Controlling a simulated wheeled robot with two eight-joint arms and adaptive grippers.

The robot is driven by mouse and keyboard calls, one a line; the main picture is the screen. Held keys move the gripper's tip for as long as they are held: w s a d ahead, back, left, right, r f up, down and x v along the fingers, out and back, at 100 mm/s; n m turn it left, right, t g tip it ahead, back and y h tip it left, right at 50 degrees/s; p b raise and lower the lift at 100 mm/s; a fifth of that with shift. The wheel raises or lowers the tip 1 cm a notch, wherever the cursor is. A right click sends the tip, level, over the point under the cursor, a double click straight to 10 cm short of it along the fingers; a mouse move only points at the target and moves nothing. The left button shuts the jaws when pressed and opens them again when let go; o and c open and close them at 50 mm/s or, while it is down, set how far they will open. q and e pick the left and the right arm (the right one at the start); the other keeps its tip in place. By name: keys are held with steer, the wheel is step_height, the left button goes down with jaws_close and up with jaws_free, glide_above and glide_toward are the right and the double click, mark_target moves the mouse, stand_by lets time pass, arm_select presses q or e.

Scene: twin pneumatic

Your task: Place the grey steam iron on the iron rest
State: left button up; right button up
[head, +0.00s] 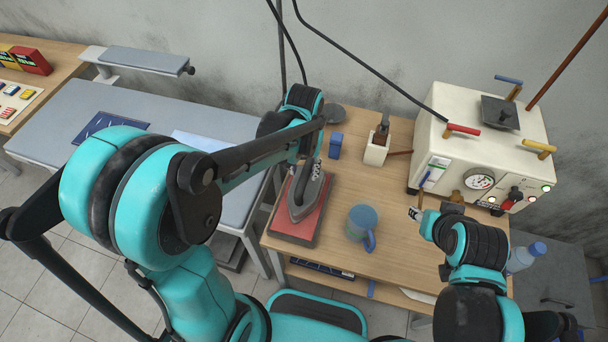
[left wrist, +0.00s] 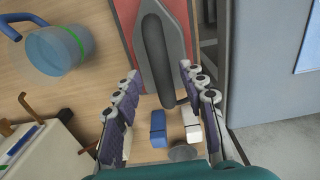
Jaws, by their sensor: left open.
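The grey steam iron (head: 299,209) lies flat on the red pad of the iron rest (head: 283,228), its tip toward the table's front edge. In the left wrist view the iron (left wrist: 177,48) shows over the red rest (left wrist: 124,12), with its dark handle pointing back between my fingers. My left gripper (head: 312,163) is at the iron's rear end, and its fingers (left wrist: 160,103) stand apart on either side of the handle's end without visibly closing on it. My right gripper (head: 422,214) is over the table's right side; its finger opening is unclear.
A blue-green mug (head: 362,226) stands right of the rest. A small blue block (head: 335,146) and a white holder (head: 375,152) stand behind. A cream steam machine (head: 470,150) fills the right back. A grey ironing table (head: 90,108) adjoins on the left.

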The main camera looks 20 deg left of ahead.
arm_select(q)
step_height(320, 180, up, 4)
steer(key=shift+r+p, duration=0.15)
steer(key=shift+p, duration=0.3)
steer(key=shift+s+a+r, duration=0.1)
steer(key=shift+s+r, duration=0.1)
steer(key=shift+r, duration=0.3)
steer(key=s+a+r+t, duration=0.2)
steer(key=s+t, duration=0.1)
steer(key=s, duration=0.2)
steer(key=s+a+r+t, duration=0.2)
steer(key=s+t, duration=0.2)
steer(key=s, duration=0.1)
steer(key=shift+a+r, duration=0.25)
steer(key=shift+r, duration=0.15)
